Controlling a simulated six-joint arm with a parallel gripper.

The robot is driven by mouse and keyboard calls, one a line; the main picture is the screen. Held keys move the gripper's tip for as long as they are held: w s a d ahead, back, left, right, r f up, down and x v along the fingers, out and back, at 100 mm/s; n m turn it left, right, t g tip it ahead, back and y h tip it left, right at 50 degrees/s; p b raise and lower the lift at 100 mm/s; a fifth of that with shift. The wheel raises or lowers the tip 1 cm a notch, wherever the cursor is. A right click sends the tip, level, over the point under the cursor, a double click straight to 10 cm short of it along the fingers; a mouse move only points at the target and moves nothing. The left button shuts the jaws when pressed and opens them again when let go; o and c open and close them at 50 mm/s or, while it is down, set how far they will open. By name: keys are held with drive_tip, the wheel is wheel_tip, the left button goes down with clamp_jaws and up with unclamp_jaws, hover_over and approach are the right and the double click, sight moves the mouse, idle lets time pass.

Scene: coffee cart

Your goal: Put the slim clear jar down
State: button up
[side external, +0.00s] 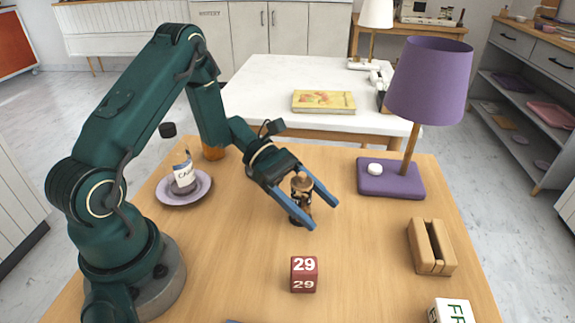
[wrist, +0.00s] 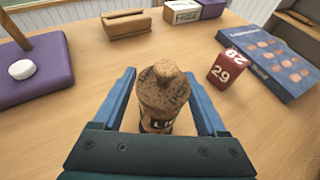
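A slim jar (side external: 304,199) with a brown cork-like stopper stands upright between the fingers of my gripper (side external: 324,215). It appears to rest on the table. In the wrist view the jar (wrist: 163,95) shows mostly its stopper and a dark label partly reading "LI"; its see-through wall is hard to make out. My gripper (wrist: 160,75) is open around the jar, its blue fingers spread to either side with gaps visible.
A red calendar cube (side external: 304,275) sits in front of the jar. A purple lamp (side external: 392,177) stands behind right, with a wooden holder (side external: 430,247) and a lettered white block (side external: 451,311) at right. The wrist view also shows a blue box (wrist: 268,60). Bare wood surrounds the gripper.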

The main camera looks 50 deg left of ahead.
drive_tip(key=shift+r, duration=0.1)
drive_tip(key=shift+a+r, duration=0.2)
drive_tip(key=shift+a, duration=0.1)
drive_tip(key=v, duration=1.1)
drive_tip(key=shift+s+a, duration=0.15)
drive_tip(key=shift+a, duration=0.1)
